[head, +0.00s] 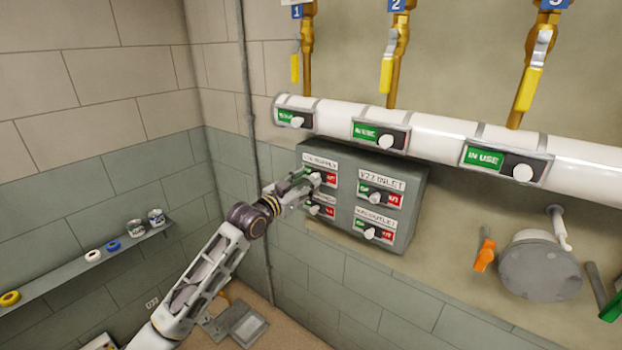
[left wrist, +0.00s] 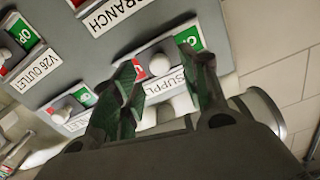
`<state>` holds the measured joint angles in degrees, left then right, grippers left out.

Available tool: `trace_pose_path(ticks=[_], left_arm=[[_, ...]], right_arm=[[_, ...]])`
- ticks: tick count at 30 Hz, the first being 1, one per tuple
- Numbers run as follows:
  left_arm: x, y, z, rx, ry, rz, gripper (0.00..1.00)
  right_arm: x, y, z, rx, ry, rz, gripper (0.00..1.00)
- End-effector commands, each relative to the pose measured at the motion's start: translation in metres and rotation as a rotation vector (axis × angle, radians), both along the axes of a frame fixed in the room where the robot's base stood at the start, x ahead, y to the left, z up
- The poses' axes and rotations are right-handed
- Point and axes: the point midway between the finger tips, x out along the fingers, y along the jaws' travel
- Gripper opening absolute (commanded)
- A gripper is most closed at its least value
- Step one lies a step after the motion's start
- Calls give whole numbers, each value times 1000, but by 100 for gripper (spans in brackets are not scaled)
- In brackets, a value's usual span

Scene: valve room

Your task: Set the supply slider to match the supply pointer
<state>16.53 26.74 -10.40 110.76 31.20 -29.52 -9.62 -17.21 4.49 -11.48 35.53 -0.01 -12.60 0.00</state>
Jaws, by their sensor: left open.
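The supply slider (head: 315,177) is the upper left one on the grey box (head: 405,230), under a label ending in "SUPPLY". Its white knob stands between green on the left and red on the right. In the left wrist view the knob (left wrist: 159,64) appears between my open fingers. My left gripper (head: 298,188) is at the slider's left and partly covers the left column. The same gripper (left wrist: 165,78) is open in the wrist view; whether it touches the knob I cannot tell. I cannot make out which part is the supply pointer. My right gripper is not in view.
A white pipe (head: 440,130) with "IN USE" sliders runs above. Yellow-handled valves (head: 387,75) hang over it. A narrow shelf (head: 85,268) is at left.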

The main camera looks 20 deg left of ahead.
Motion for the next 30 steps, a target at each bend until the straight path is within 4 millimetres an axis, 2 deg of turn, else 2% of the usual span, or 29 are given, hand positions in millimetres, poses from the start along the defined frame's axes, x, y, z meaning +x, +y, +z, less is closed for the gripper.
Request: trace_pose_path(ticks=[9, 22, 23, 30], left_arm=[[23, -8, 1, -1, 0, 0, 44], [27, -10, 0, -1, -1, 0, 44], [27, -10, 0, -1, 0, 0, 43], [27, -10, 0, -1, 0, 0, 12]], right_arm=[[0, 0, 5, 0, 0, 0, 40], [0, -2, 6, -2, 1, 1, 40], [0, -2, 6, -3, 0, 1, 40], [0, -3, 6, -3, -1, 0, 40]])
